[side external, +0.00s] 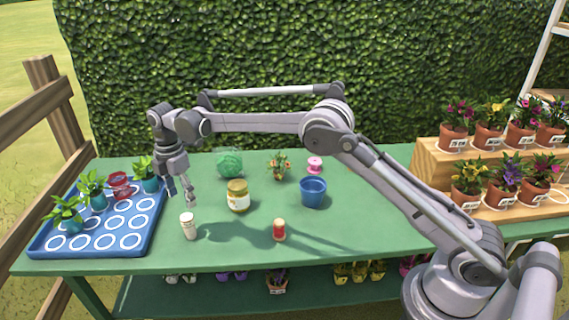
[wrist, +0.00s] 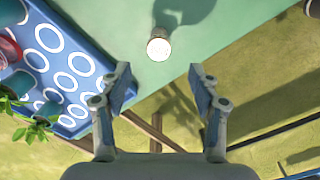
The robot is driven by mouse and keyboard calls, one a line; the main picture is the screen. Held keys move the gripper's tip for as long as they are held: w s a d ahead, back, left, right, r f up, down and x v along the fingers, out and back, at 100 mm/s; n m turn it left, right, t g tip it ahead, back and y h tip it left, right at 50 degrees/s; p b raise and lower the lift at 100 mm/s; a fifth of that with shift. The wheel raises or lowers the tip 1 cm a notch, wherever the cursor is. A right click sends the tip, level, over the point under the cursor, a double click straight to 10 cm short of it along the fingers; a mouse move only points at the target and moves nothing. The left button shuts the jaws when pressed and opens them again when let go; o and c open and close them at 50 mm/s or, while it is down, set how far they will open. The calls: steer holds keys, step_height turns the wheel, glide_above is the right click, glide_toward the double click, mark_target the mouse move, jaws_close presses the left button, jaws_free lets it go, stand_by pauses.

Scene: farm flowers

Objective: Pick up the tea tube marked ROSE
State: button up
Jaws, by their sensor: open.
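Two small tubes stand upright on the green table (side external: 345,240). One is a pale white tube (side external: 188,226) near the tray's right side. The other is a red tube with a pale top (side external: 279,230), farther right. I cannot read ROSE on either one. My gripper (side external: 181,197) is open and empty, above and slightly left of the pale tube. In the wrist view a round white top (wrist: 158,48), seemingly the pale tube's, lies beyond the gap between my open fingers (wrist: 160,82). Nothing is between the fingers.
A blue tray (side external: 70,244) with white rings holds several potted plants and a red jar (side external: 120,185) at left. A labelled jar (side external: 238,197), blue pot (side external: 313,192), green ball of twine (side external: 229,163), pink spool (side external: 315,165) and flowers (side external: 279,165) stand behind. The front right is clear.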

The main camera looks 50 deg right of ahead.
mark_target(187, 217)
steer(key=shift+w+f, duration=0.1)
steer(key=shift+f, duration=5.5)
steer(key=c, duration=1.3)
